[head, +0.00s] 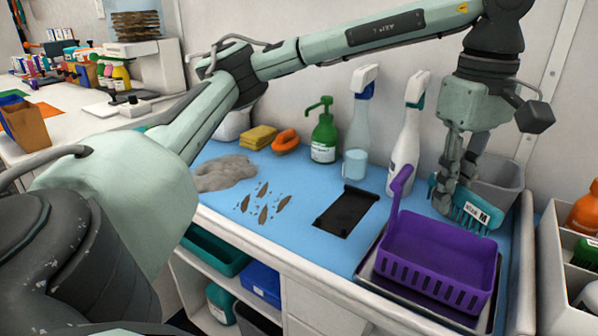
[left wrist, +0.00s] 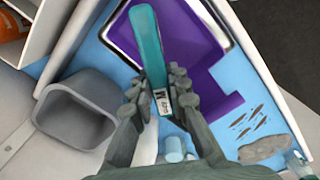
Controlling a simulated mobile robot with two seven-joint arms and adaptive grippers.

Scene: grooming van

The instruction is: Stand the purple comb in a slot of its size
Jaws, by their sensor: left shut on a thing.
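My left gripper (head: 455,190) is shut on a teal comb (head: 476,217) with a white label reading "size M". The comb is held low, behind a purple basket-like holder (head: 437,258) with slits along its front wall and an upright handle. In the left wrist view, the teal comb (left wrist: 147,45) sticks out from between the fingers (left wrist: 155,95), with the purple holder (left wrist: 190,45) beyond it. I see no purple comb; the comb in my grip is teal. I cannot tell whether it touches the holder. My right gripper is not in view.
The holder sits on a metal tray (head: 372,268) on the blue mat (head: 290,180). A grey bin (head: 497,180) stands just behind the gripper. Spray bottles (head: 407,135), a green pump bottle (head: 323,135) and a black plate (head: 346,210) are left.

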